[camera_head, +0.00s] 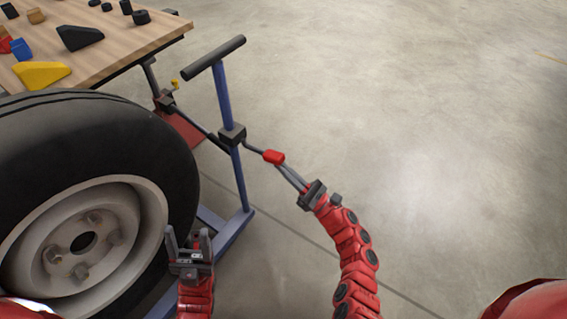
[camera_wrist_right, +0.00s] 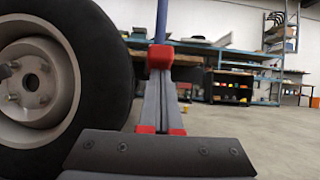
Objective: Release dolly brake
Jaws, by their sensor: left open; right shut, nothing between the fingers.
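The dolly has a blue upright post (camera_head: 222,95) with a black T-handle (camera_head: 214,56) and a blue base frame (camera_head: 233,226) beside the wheel. From a dark clamp on the post, the brake lever (camera_head: 253,147) sticks out to the right and ends in a red grip (camera_head: 273,156). The red grip also shows in the right wrist view (camera_wrist_right: 160,57). My right gripper (camera_head: 283,168) is shut, with its fingertips right at the red grip; nothing is between the fingers. Whether they touch it I cannot tell. My left gripper (camera_head: 187,234) is open and empty, in front of the wheel's right side.
A large wheel with a black tyre (camera_head: 165,160) fills the left side. A wooden workbench (camera_head: 110,50) with several small coloured blocks stands behind it. The concrete floor (camera_head: 420,100) on the right is clear. Shelving (camera_wrist_right: 281,35) stands far back in the right wrist view.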

